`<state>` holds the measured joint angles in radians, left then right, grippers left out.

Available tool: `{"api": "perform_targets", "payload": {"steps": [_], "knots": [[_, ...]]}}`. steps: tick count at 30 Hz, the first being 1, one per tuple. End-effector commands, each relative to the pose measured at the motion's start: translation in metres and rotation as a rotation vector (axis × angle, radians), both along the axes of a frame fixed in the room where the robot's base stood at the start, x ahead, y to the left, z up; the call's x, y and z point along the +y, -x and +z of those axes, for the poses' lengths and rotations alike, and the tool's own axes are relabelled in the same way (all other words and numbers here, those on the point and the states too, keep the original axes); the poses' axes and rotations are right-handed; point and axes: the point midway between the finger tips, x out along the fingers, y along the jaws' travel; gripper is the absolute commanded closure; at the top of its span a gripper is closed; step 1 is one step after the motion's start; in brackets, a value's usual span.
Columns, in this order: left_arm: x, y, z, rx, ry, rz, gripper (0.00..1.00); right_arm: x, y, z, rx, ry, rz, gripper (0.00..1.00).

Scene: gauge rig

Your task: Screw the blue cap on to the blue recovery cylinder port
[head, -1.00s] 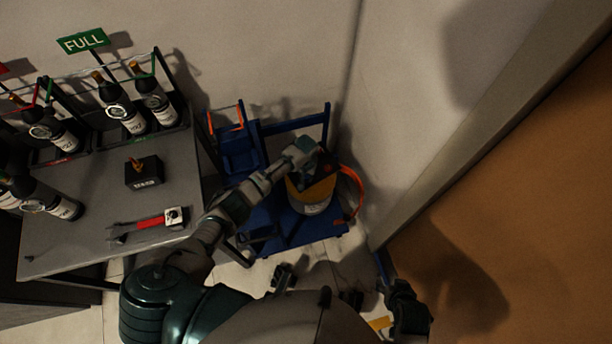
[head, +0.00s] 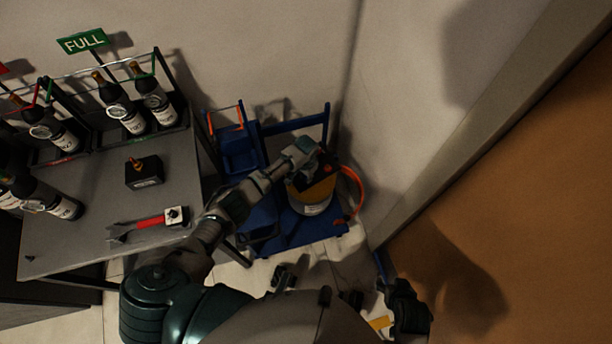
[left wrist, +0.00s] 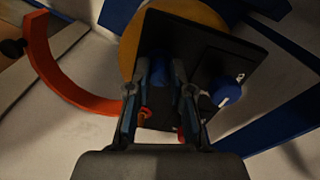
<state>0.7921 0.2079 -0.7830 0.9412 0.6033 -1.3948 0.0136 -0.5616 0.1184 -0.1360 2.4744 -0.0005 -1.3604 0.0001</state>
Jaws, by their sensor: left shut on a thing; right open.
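The recovery cylinder (head: 315,205), with a yellow upper part and a pale lower part, stands on a blue cart. My left gripper (head: 313,155) is over its top, by the black plate. In the left wrist view the fingers (left wrist: 158,90) point at the black plate (left wrist: 207,50) and are shut on a small dark blue thing, seemingly the blue cap (left wrist: 158,66). The port under it is hidden, so I cannot tell whether the cap touches it. A blue knob (left wrist: 228,93) with a white mark sits right of the fingers. My right gripper (head: 405,310) is open, low and away from the cylinder.
An orange hose (head: 357,185) curves beside the cylinder. The blue cart (head: 285,238) stands by the wall. At left, a grey table (head: 95,205) holds several dark bottles, a black box (head: 144,172) and a red-handled tool (head: 150,222). A brown panel (head: 540,220) fills the right.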

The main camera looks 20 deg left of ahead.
Motion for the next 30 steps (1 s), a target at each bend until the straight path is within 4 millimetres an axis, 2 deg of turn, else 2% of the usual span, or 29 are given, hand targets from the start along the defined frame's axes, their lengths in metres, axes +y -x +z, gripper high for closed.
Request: {"api": "perform_targets", "payload": {"steps": [12,18,19,20,21,27,30], "knots": [[-0.002,0.0035,-0.0037,0.007,0.003,-0.293,1.0,-0.0001,-0.0002,0.0003,0.0,0.0,0.0,0.4],[-0.0019,0.0036,-0.0042,0.007,0.003,-0.305,1.0,0.0,-0.0001,0.0,0.0,0.0,0.0,0.4],[-0.0019,0.0035,-0.0042,0.007,0.003,-0.305,0.74,0.0,-0.0001,0.0,0.0,0.0,0.0,0.4],[-0.0019,0.0035,-0.0041,0.007,0.003,-0.304,0.67,0.0,-0.0001,0.0,0.0,0.0,0.0,0.4],[-0.0018,0.0034,-0.0039,0.007,0.003,-0.304,0.62,0.0,-0.0001,0.0,0.0,0.0,0.0,0.4],[-0.0008,0.0023,-0.0016,0.003,0.0,-0.302,0.62,0.0,0.0006,0.0007,-0.001,0.0,0.0,0.4],[-0.0005,0.002,-0.001,0.002,0.001,-0.301,0.37,0.0,0.0007,0.0009,-0.001,0.0,0.0,0.4]]}}
